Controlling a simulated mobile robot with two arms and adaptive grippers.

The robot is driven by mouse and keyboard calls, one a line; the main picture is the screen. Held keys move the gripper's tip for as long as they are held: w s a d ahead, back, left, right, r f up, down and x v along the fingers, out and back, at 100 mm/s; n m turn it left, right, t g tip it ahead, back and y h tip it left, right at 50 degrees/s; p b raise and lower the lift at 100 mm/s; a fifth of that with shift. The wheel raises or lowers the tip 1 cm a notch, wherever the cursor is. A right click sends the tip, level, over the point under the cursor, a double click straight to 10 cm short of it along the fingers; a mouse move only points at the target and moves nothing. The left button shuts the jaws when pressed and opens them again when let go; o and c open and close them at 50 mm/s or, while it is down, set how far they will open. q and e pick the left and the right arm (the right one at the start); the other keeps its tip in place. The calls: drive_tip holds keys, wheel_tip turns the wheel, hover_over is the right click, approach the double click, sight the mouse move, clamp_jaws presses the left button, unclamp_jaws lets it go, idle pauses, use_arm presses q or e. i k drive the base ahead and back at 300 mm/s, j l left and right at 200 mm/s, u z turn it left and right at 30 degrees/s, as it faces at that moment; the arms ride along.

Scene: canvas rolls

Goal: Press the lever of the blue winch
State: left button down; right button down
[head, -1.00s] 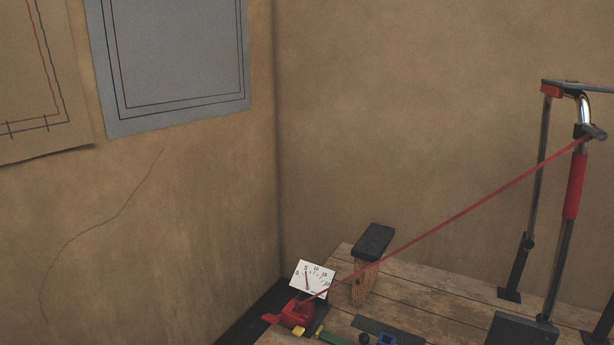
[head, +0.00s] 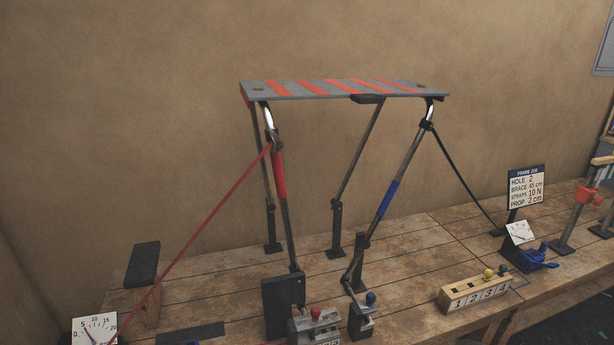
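The blue winch (head: 541,260) sits on the right part of the wooden bench, with a blue lever-like part sticking out to the right. A white dial gauge (head: 519,232) stands tilted just behind it. A dark strap (head: 464,182) runs from near the winch up to the top of the leg with the blue sleeve (head: 386,198). The winch is small in view, so the exact position of its lever is hard to tell. Neither of my grippers shows in the head view.
A striped plank (head: 342,89) rests on the leg frame. A numbered block (head: 478,293) with coloured knobs lies left of the winch. A sign (head: 525,186) stands behind it. A red clamp-like stand (head: 587,197) is to the right. A red strap (head: 203,217) runs down left.

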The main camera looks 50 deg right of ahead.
sight(551, 266)
drive_tip(key=z, duration=2.9)
drive_tip(key=u, duration=0.35)
drive_tip(key=i+l+u, duration=0.4)
drive_tip(key=l, duration=0.25)
drive_tip(key=l+u, duration=0.25)
drive_tip(key=i+l+u, duration=0.2)
drive_tip(key=l, duration=0.25)
drive_tip(key=k, duration=0.1)
